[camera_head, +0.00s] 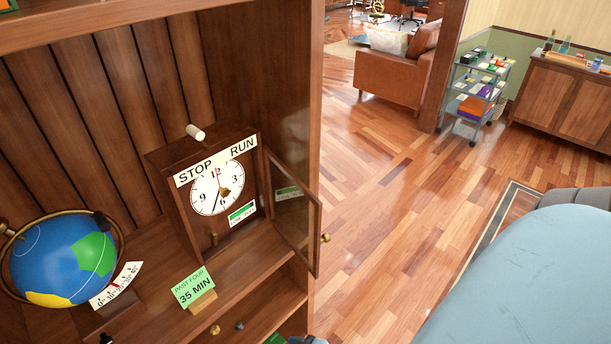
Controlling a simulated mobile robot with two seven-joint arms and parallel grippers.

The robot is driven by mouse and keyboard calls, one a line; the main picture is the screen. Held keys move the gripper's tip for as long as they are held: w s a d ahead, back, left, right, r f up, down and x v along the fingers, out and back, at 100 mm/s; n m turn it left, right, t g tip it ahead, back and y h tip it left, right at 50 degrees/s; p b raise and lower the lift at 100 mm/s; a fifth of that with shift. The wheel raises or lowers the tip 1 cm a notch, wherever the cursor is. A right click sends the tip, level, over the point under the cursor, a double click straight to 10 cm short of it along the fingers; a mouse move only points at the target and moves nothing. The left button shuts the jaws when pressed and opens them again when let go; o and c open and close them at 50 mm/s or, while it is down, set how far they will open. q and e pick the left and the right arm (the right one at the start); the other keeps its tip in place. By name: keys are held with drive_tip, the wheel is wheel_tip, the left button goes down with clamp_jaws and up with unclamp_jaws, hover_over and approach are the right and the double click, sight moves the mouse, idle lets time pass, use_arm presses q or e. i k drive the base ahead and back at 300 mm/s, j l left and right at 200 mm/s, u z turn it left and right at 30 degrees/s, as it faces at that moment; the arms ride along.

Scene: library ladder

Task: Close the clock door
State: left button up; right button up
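A dark wooden clock (181,208) stands on the bookcase shelf, with a white dial (203,196) and a face plate reading STOP and RUN. A white-tipped lever (195,132) sticks up at its top. The clock door (314,246) is a glazed wooden frame, attached along the clock's right side. It stands open, swung out toward the front right, leaving the dial uncovered. A small brass knob (325,238) is on the door's free edge. Neither gripper is in view.
A green card (193,287) reading PAST FOUR 35 MIN stands before the clock. A globe (65,262) is at the left on the shelf (238,278). The bookcase's right side panel (273,100) rises behind the door. Open wooden floor (400,200) lies to the right.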

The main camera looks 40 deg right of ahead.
sight(267, 154)
drive_tip(key=i+l+u, duration=0.1)
drive_tip(key=l, duration=2.15)
drive_tip(key=k, duration=0.4)
